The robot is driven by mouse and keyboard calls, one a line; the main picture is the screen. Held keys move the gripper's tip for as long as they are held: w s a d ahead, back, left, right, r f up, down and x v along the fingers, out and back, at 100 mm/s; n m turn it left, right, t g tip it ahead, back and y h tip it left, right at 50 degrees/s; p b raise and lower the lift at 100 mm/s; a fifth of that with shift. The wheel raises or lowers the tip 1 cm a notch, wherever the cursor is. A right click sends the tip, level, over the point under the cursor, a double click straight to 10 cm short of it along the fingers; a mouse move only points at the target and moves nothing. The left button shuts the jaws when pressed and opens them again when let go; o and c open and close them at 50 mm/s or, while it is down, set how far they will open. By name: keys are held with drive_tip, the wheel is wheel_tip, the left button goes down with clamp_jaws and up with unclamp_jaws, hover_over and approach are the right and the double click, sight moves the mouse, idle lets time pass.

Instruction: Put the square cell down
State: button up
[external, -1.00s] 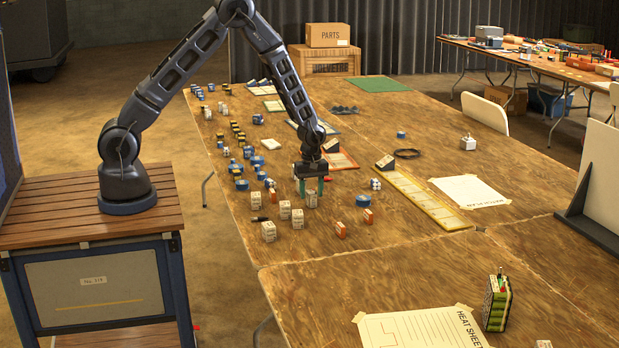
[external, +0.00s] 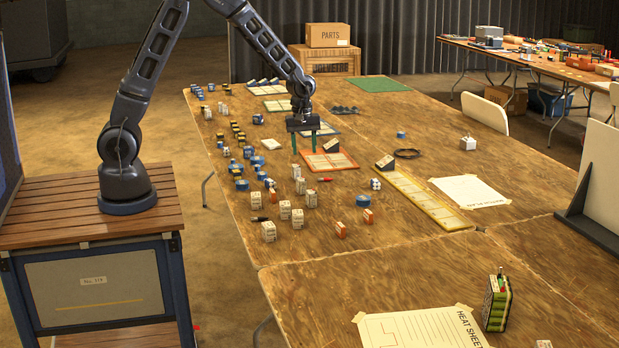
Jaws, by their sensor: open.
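The picture is too small to show any markings on the cell clearly.
Other white cells (external: 285,210) stand close by, with orange blocks (external: 341,229) and a blue round piece (external: 362,201) to the right. A yellow-framed strip (external: 428,201) lies further right. The table's front middle is clear.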

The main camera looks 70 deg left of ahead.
drive_tip(key=s+r+m+t, duration=0.2)
drive_tip(key=s+r+m, duration=0.6)
drive_tip(key=s+r, duration=0.9)
drive_tip(key=s+r+m+t, duration=0.1)
drive_tip(key=s+r+m, duration=0.3)
drive_tip(key=s, duration=0.5)
drive_tip(key=s+r+m+t, duration=0.1)
drive_tip(key=s+r+m, duration=0.3)
drive_tip(key=s, duration=0.6)
drive_tip(key=shift+s+d+r, duration=0.2)
drive_tip(key=shift+d+r, duration=0.05)
drive_tip(key=shift+d, duration=0.15)
drive_tip(key=shift+o, duration=0.4)
